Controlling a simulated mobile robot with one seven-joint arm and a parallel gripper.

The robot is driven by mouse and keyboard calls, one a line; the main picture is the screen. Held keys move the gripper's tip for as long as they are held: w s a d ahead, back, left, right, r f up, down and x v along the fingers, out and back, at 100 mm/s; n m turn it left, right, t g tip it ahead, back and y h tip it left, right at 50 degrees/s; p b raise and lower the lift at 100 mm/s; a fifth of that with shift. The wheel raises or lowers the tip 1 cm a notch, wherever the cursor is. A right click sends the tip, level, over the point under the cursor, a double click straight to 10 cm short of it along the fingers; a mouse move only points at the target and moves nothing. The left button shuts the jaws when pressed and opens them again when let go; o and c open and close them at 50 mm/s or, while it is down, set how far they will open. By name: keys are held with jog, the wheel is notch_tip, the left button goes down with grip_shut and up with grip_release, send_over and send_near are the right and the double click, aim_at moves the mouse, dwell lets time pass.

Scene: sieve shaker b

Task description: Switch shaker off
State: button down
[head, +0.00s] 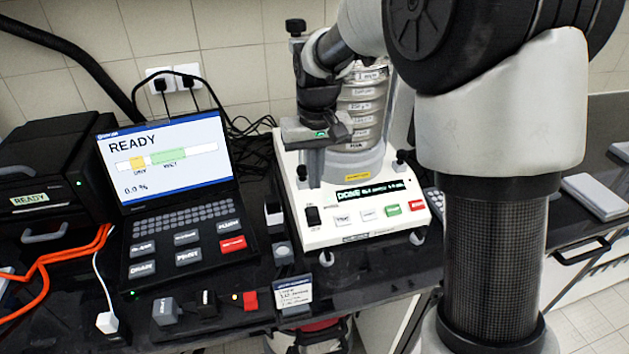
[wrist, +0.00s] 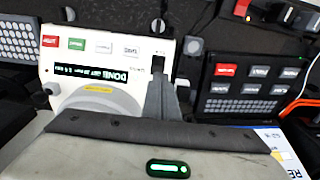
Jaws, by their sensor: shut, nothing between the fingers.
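The sieve shaker (head: 350,225) stands on the dark bench, a white base with a stack of metal sieves (head: 362,105). Its display (head: 370,190) is lit and seems to read DONE. A black rocker switch (head: 313,216) sits at the left end of its front panel; in the wrist view this switch (wrist: 158,64) shows just beyond my fingertips. My gripper (head: 316,184) is shut and empty, pointing down above the switch; a small gap seems to show between them. The shut fingers also show in the wrist view (wrist: 160,82). I cannot tell which way the rocker is tipped.
White, green and red buttons (head: 392,209) line the panel right of the switch. A laptop (head: 180,200) showing READY stands at the left, beside a black printer-like box (head: 45,175). Small blocks and a label card (head: 294,291) lie along the bench front.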

aim_at(313, 219)
jog(key=f, duration=0.7)
jog(key=w+f, duration=0.1)
jog(key=f, duration=0.3)
jog(key=shift+a+f, duration=0.1)
jog(key=shift+f, duration=0.15)
